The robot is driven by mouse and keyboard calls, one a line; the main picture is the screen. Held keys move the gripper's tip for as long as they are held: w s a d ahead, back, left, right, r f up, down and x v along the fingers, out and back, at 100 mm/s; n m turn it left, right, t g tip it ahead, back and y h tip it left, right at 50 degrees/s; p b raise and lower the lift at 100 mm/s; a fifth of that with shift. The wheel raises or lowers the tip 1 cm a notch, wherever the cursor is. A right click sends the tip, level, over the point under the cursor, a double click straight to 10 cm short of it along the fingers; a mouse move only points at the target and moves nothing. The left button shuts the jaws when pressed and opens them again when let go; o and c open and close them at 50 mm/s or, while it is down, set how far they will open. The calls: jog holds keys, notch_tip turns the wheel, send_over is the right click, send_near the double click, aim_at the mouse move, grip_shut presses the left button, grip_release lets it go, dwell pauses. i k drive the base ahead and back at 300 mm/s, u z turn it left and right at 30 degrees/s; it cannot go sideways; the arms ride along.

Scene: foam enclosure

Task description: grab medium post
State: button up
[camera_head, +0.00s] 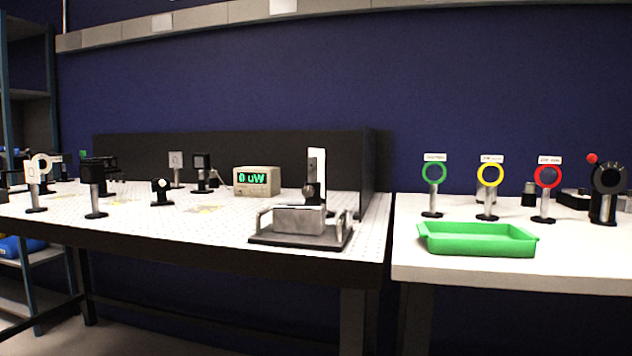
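Three ring-topped posts stand upright in a row on the white table at right, each on a dark base with a small label above its ring. The left one is the green-ringed post (434,185). The middle one is the yellow-ringed post (488,187). The right one is the red-ringed post (546,188). The label text is too small to read, and I cannot tell which post is the medium one. My gripper is not in view.
A green tray (478,241) sits in front of the posts. A black round mount (607,190) stands right of them. The left perforated table (130,219) holds several optical mounts, a meter reading "0 uW" (256,181) and a metal stage (300,222). A gap separates the tables.

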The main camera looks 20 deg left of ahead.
aim_at(312, 160)
jog(key=z, duration=3)
jog(key=k, duration=1.9)
jog(key=u, duration=1.85)
